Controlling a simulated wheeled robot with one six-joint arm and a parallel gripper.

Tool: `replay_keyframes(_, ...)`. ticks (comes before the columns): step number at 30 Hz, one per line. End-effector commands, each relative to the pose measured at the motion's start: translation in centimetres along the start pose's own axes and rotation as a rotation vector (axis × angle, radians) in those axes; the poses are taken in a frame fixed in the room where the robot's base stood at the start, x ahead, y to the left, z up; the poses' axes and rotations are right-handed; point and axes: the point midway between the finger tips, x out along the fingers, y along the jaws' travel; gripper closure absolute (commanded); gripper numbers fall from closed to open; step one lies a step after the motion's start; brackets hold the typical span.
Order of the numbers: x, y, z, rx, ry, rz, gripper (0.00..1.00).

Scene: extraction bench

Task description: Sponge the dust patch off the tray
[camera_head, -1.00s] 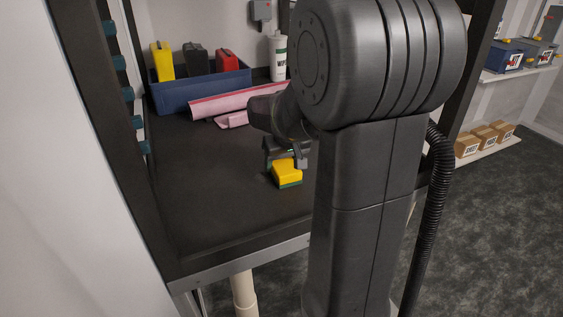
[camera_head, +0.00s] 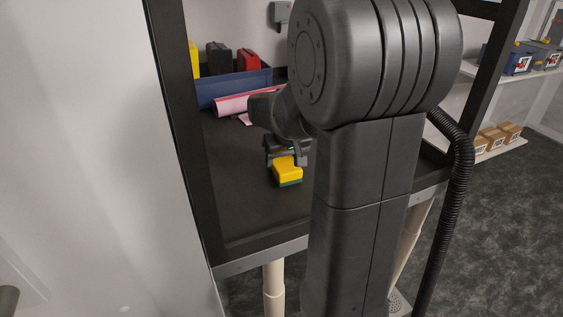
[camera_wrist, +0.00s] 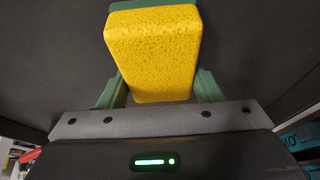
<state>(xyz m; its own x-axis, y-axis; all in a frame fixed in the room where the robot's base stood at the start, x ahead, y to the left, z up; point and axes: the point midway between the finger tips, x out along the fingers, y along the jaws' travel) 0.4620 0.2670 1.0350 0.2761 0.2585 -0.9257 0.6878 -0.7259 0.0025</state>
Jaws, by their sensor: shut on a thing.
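A yellow sponge with a dark green underside (camera_head: 287,171) is held in my gripper (camera_head: 283,155) over the dark bench top (camera_head: 240,200). In the wrist view the sponge (camera_wrist: 153,55) sits between the two green fingers of my gripper (camera_wrist: 157,85), which are shut on it. I cannot tell whether the sponge touches the surface below. The tray and the dust patch cannot be made out; my arm hides part of the bench.
A blue bin (camera_head: 235,86) with a black and a red container (camera_head: 247,60) stands at the back. A pink roll (camera_head: 232,104) lies before it. A dark frame post (camera_head: 187,130) bounds the bench at left. Shelves with boxes (camera_head: 495,137) stand at right.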

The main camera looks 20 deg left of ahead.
Motion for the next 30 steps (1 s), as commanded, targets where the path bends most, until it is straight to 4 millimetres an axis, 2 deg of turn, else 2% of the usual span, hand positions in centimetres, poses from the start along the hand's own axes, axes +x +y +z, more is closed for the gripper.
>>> replay_keyframes(1, -1.3, 0.1, -0.6, 0.001, 0.005, 0.001, 0.63)
replay_keyframes(18, -6.0, 1.0, -2.3, 0.011, 0.005, 0.005, 0.63)
replay_keyframes(30, -6.3, 1.1, -2.5, 0.011, 0.004, 0.006, 0.63)
